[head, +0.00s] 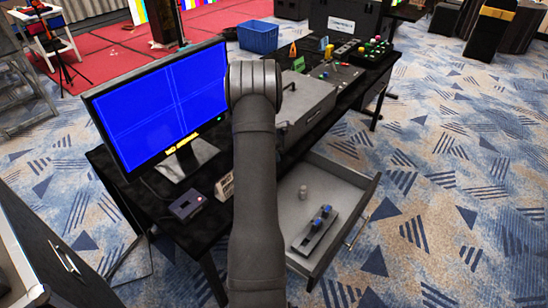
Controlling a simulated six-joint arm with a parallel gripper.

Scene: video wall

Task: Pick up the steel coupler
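A small pale grey cylinder (303,192), which looks like the steel coupler, stands in the open drawer (340,190) under the black desk. It is near the drawer's left side, just right of my arm. A dark bar-shaped device (314,234) with blue parts lies in the same drawer, nearer the front. My arm rises through the middle of the head view and covers part of the desk. My gripper does not show, so I cannot see whether it holds anything.
A monitor (160,100) with a blue screen stands on the desk (150,195), left of my arm. A grey case (305,105) sits right of my arm. A blue basket (258,37) and a button panel (365,52) are farther back. Carpet right of the drawer is clear.

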